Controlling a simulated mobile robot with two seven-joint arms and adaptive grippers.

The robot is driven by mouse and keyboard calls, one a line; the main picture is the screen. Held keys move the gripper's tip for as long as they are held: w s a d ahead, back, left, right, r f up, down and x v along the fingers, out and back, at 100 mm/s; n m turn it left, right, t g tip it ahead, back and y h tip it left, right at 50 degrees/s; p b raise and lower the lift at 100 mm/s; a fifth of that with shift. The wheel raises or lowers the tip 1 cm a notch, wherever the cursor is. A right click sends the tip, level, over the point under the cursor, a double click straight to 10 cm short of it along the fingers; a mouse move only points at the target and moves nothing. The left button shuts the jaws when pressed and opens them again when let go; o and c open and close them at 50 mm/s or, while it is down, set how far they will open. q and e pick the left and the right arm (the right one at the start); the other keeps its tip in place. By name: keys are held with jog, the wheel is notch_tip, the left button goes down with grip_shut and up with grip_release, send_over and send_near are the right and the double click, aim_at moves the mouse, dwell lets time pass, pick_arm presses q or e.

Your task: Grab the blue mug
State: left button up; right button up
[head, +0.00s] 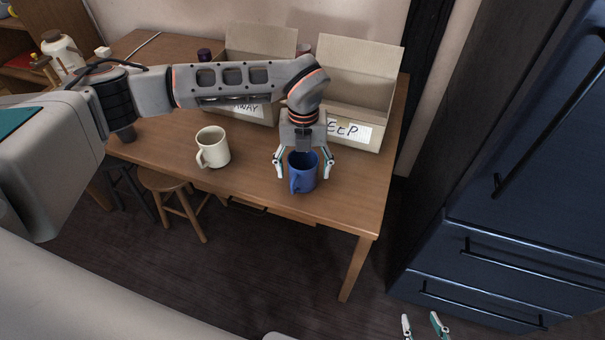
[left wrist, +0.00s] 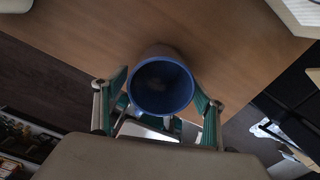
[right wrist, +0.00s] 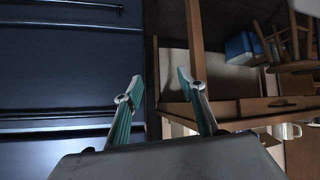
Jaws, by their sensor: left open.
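The blue mug (head: 302,172) stands upright on the wooden table near its front edge, its handle toward the lower left in the head view. My left gripper (head: 304,172) is open above it, with one finger on each side of the mug. In the left wrist view, the mug (left wrist: 162,85) shows from above, its open rim between the spread fingers of the gripper (left wrist: 160,112). I cannot tell whether the fingers touch it. My right gripper (head: 424,326) is low at the bottom of the head view, away from the table. In the right wrist view, it (right wrist: 157,85) is open and empty.
A cream mug (head: 213,147) stands left of the blue mug. Two open cardboard boxes (head: 358,75) with paper labels stand at the back of the table (head: 250,185). A dark blue cabinet (head: 520,200) is at the right. Stools (head: 175,190) stand before the table.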

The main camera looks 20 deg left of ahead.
aim_at(303, 177)
pick_arm(q)
notch_tip(303, 177, down, 3)
jog(key=shift+r, duration=0.1)
jog(key=shift+w+f, duration=0.1)
jog(key=shift+f, duration=0.15)
jog(key=c, duration=1.4)
jog(key=shift+c, duration=0.2)
pick_arm(e)
jog(key=shift+w+d+r, duration=0.1)
jog(key=shift+w+r, duration=0.1)
jog(key=shift+w, duration=0.35)
